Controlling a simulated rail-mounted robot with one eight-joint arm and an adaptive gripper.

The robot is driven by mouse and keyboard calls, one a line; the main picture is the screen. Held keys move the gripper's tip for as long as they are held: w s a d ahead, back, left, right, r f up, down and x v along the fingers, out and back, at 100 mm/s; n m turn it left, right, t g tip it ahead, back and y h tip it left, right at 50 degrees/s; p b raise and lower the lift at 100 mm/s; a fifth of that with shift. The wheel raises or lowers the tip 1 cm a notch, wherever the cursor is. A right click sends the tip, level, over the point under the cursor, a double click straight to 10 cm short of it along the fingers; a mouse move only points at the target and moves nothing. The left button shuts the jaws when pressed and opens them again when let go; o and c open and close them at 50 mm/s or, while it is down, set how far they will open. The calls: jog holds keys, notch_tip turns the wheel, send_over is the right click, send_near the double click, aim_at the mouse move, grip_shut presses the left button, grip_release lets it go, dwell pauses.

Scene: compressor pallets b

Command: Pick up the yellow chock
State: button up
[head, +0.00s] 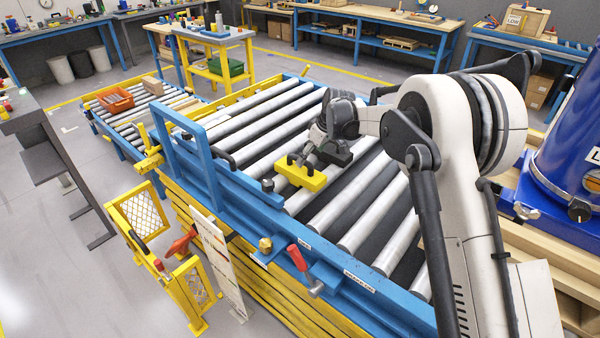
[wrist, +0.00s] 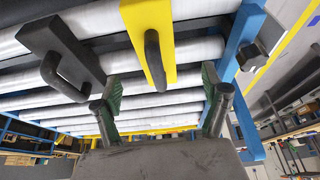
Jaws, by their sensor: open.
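The yellow chock (head: 307,181) lies on the grey rollers of the blue-framed conveyor, near its front rail. In the wrist view the yellow chock (wrist: 148,20) shows with its dark loop handle, its upper end cut off by the picture edge. My gripper (head: 313,150) is just above and behind the chock in the head view. In the wrist view my gripper (wrist: 162,90) is open, with green-padded fingers apart and nothing between them that I can see as gripped. The chock's handle appears between the finger lines; how near it is I cannot tell.
A black chock (wrist: 45,32) with a handle lies close left of the yellow one in the wrist view. The blue rail (head: 240,175) and upright frame (head: 202,160) border the conveyor's front. A blue tank (head: 575,140) stands right. A red-handled lever (head: 298,258) sits on the rail.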

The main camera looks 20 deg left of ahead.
aim_at(300, 170)
jog(key=x, duration=0.6)
jog(key=shift+a+f+p, duration=0.15)
jog(key=shift+f+p, duration=0.1)
jog(key=shift+p, duration=0.1)
jog(key=shift+w+a+f+p, duration=0.25)
jog(key=shift+w+a+f, duration=0.05)
jog(key=shift+f, duration=0.25)
jog(key=shift+w+a+f+p, duration=0.2)
jog(key=shift+w+a+f, duration=0.1)
jog(key=shift+f, duration=0.25)
jog(key=shift+w+a+f+p, duration=0.25)
jog(key=shift+a+f, duration=0.1)
jog(key=shift+f, duration=0.2)
jog(key=shift+a+f, duration=0.2)
jog(key=shift+f, duration=0.4)
jog(key=c, duration=1.5)
jog(key=shift+c, duration=0.2)
jog(key=shift+r, duration=0.15)
